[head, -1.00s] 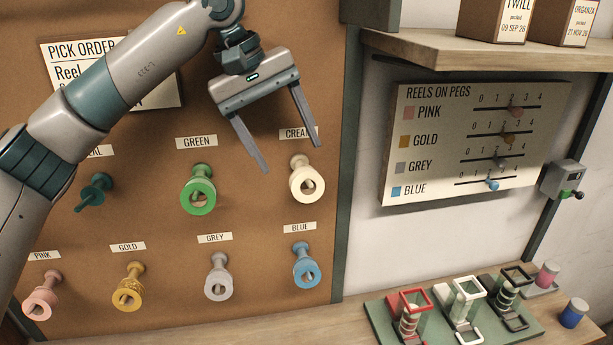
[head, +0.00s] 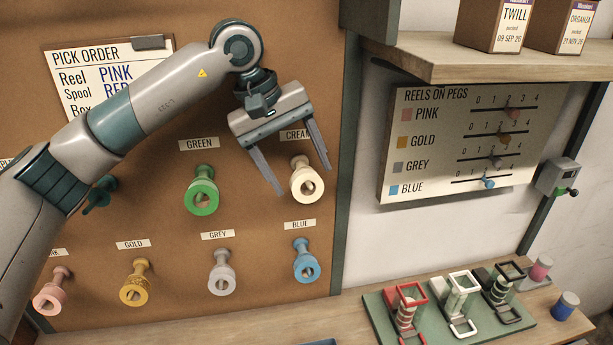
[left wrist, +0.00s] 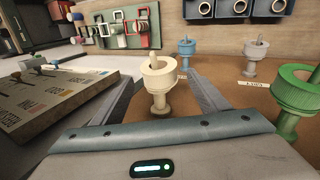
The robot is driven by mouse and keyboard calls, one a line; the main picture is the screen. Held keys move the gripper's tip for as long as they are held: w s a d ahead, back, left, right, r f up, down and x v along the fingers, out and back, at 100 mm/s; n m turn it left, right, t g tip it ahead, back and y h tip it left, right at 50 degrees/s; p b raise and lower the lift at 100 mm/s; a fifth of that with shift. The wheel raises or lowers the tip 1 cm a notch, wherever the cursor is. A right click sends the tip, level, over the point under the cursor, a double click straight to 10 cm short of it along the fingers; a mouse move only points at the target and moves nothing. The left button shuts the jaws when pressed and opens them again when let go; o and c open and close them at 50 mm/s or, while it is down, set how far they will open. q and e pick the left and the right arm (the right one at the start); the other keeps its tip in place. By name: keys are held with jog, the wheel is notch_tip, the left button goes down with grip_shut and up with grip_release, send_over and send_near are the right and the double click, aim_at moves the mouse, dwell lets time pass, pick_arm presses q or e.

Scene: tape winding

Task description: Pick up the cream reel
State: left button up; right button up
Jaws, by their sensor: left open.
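The cream reel (head: 307,184) sits on its peg on the brown board, under the CREAM label. My left gripper (head: 302,180) is open, with its two fingers pointing down toward the cream reel in the head view. In the left wrist view the cream reel (left wrist: 157,75) stands between the two open fingers (left wrist: 157,95), close to the palm, and I cannot tell whether either finger touches it. My right gripper is not in view.
The green reel (head: 202,196) hangs left of the cream one and the blue reel (head: 306,266) hangs below it. Grey (head: 222,279), gold (head: 136,289) and pink (head: 50,297) reels fill the lower row. A wooden shelf (head: 440,62) and a slider board (head: 400,180) are at right.

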pick_arm(q)
jog(key=shift+x, duration=0.85)
jog(key=shift+c, duration=0.3)
jog(key=c, duration=1.1)
jog(key=shift+o, duration=0.2)
jog(key=shift+r, duration=0.25)
